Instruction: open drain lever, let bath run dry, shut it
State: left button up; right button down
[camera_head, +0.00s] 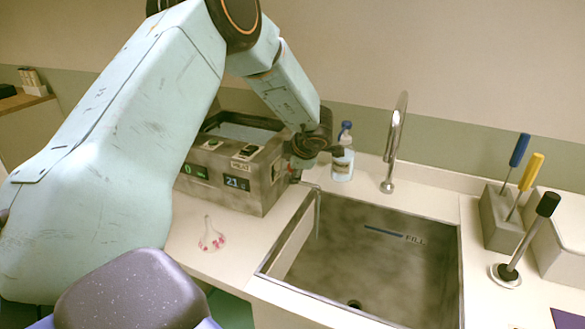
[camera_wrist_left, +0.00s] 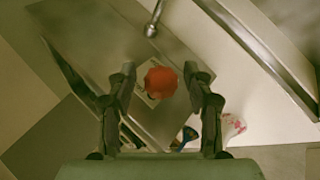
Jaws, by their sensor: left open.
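The bath (camera_head: 228,165) is a grey box left of the sink, with a pale surface visible in its open top. Its front carries a lit display (camera_head: 237,183) and a panel marked HEAT. A bent metal spout (camera_head: 318,190) reaches from its side over the sink; it also shows in the left wrist view (camera_wrist_left: 152,28). A red knob (camera_wrist_left: 160,82), apparently the drain lever's, lies between the fingers of my left gripper (camera_wrist_left: 160,92); the fingers are apart. In the head view the left gripper (camera_head: 312,155) is at the bath's right side and hides the lever.
The sink (camera_head: 400,285), marked FILL, has a tall faucet (camera_head: 393,145) behind it. A blue-capped bottle (camera_head: 343,160) stands close behind my gripper. A pink-specked flask (camera_head: 211,238) is on the front counter. A tool block (camera_head: 500,222) and a black-handled lever (camera_head: 530,235) are at right.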

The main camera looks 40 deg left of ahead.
pick_arm(q)
jog(key=shift+s, duration=0.1)
jog(key=shift+d+r, duration=0.1)
jog(key=shift+r, duration=0.1)
jog(key=v, duration=1.1)
jog(key=shift+d+r, duration=0.2)
jog(key=shift+s, duration=0.2)
